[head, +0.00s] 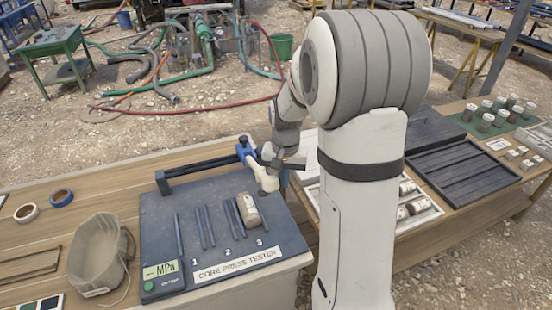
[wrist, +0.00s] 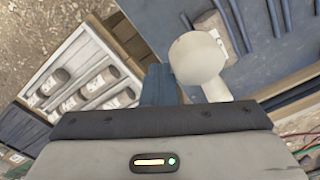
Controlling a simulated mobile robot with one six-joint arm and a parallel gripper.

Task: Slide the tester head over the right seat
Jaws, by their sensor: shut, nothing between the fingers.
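The core press tester is a dark blue-grey board (head: 160,225) with seats marked 1, 2 and 3 and a dark rail (head: 195,169) along its back. A grey-brown core (head: 249,209) lies in the right seat, 3, and shows partly in the wrist view (wrist: 208,28). The blue tester head (head: 245,149) is on the rail's right part, behind the core. A cream round-ended part (wrist: 197,57) stands just beyond my fingers in the wrist view. My gripper (head: 288,163) is shut and empty, right beside the head. Contact between them cannot be told.
A white tray of cores (head: 425,213) and a dark slotted tray (head: 455,175) lie on the right. My arm hides the board's right back corner and the rail's right end.

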